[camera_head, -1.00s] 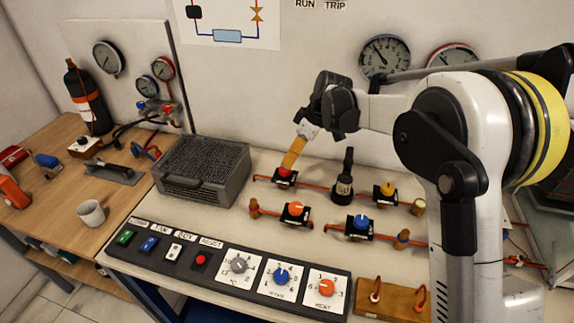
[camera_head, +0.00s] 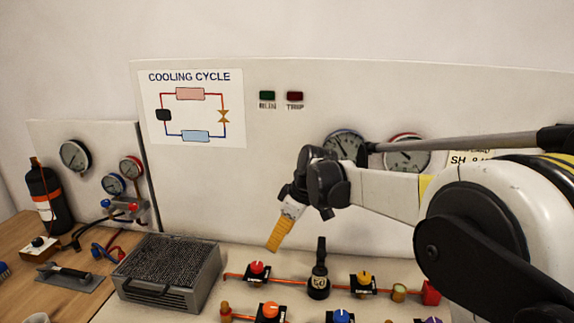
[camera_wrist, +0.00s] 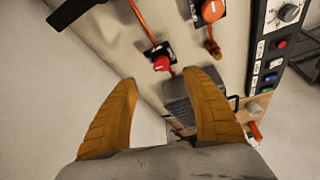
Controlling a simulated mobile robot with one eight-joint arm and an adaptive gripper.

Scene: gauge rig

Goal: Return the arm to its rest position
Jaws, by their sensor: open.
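My gripper (camera_head: 274,240) is in the middle of the head view, raised in front of the white back panel and pointing down to the left. Its orange ribbed fingers show apart in the wrist view (camera_wrist: 165,110), with nothing between them held. My white arm (camera_head: 385,192) reaches in from the right, its links bent. A red-knobbed valve (camera_head: 257,270) sits on the bench below the gripper, apart from it; it also shows in the wrist view (camera_wrist: 161,62).
A grey ribbed box (camera_head: 170,275) stands left of the valves. A black-handled valve (camera_head: 318,283) and a yellow-knobbed valve (camera_head: 363,283) stand on the bench. Gauges (camera_head: 344,145) are on the back panel behind my arm. A black bottle (camera_head: 48,196) stands far left.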

